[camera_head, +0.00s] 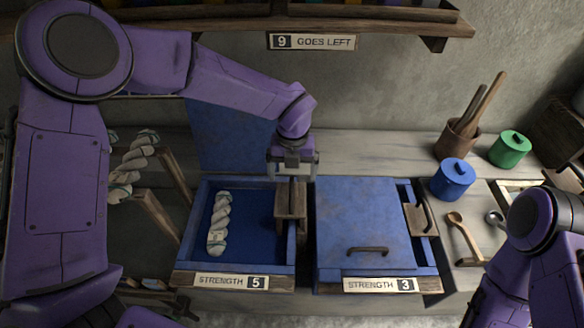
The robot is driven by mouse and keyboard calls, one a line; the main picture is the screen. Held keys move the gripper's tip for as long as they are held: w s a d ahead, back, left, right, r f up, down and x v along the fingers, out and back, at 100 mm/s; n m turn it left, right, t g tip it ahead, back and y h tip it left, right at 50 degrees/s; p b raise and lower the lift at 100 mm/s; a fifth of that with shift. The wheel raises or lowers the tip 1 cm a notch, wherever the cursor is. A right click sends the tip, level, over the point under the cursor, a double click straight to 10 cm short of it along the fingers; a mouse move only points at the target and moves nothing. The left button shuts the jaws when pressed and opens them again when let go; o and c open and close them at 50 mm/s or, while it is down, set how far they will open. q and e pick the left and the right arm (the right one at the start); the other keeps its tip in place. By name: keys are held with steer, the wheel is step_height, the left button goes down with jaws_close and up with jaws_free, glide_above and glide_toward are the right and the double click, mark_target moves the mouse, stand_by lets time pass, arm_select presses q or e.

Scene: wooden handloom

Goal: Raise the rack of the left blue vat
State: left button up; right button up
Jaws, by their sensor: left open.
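The left blue vat (186,235) stands on the bench with its blue lid (225,135) raised at the back. Its front label reads STRENGTH 5. A pale twisted skein (219,222) lies inside it on the left. The vat's wooden rack piece (290,208) stands upright at its right side. My left gripper (293,170) points down just above the top of this piece, its fingers apart; I cannot tell whether they touch it. My right arm shows at the lower right, but its gripper is out of view.
The right blue vat (360,222), labelled STRENGTH 3, is closed and stands close beside. A blue pot (453,179), a green pot (510,149), a wooden spoon (463,235) and a tool holder (457,139) are further right. A shelf (230,24) with a "9 GOES LEFT" sign (312,42) hangs above.

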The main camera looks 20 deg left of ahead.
mark_target(291, 188)
arm_select(q)
steer(key=f+b, duration=0.1)
steer(key=s+f+b, duration=0.1)
steer(key=f, duration=0.1)
steer(key=shift+s+f, duration=0.2)
steer(key=shift+f, duration=0.1)
steer(key=f, duration=0.1)
steer(key=b, duration=0.1)
steer(key=f+b, duration=0.1)
steer(key=shift+w+f, duration=0.25)
steer(key=shift+f, duration=0.1)
steer(key=shift+w+r, duration=0.15)
steer(key=shift+r, duration=0.05)
steer(key=shift+f, duration=0.1)
steer(key=shift+s+f, duration=0.15)
steer(key=shift+s, duration=0.2)
steer(key=shift+w, duration=0.1)
